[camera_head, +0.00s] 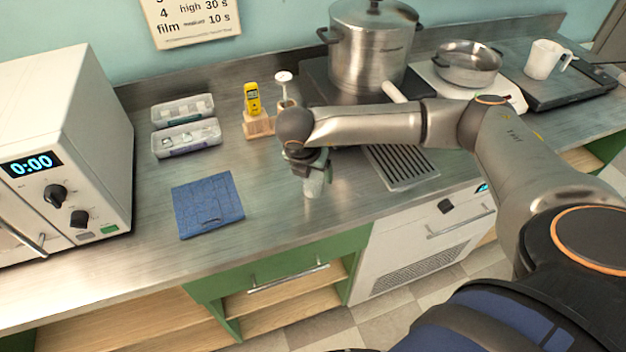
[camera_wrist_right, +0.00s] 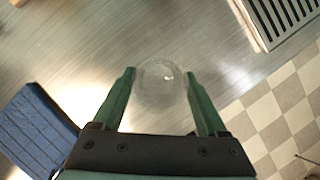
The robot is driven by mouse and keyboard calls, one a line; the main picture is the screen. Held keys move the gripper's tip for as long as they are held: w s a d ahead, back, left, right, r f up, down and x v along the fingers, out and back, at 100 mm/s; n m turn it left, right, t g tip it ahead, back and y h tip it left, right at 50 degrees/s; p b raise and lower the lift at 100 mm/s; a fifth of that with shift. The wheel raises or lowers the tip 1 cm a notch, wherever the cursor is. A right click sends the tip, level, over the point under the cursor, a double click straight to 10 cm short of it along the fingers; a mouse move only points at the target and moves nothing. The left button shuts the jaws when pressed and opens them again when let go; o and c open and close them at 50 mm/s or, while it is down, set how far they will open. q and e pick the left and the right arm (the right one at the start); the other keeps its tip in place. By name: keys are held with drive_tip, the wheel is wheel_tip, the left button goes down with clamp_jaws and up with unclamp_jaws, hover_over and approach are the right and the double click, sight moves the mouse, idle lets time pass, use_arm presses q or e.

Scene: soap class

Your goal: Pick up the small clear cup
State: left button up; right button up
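The small clear cup (camera_head: 314,186) is on the steel counter near its front edge, partly hidden by my right gripper (camera_head: 307,166) just above it. In the right wrist view the clear round cup (camera_wrist_right: 161,84) lies between the green fingertips of my right gripper (camera_wrist_right: 160,74). The fingers are spread, one on each side of the cup. They are very close to its sides, and I cannot tell whether they touch it. My left gripper is not in view.
A white appliance (camera_head: 70,150) stands left. A large pot (camera_head: 370,50) and a grate (camera_head: 402,166) are right.

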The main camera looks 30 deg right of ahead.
drive_tip(key=c, duration=0.7)
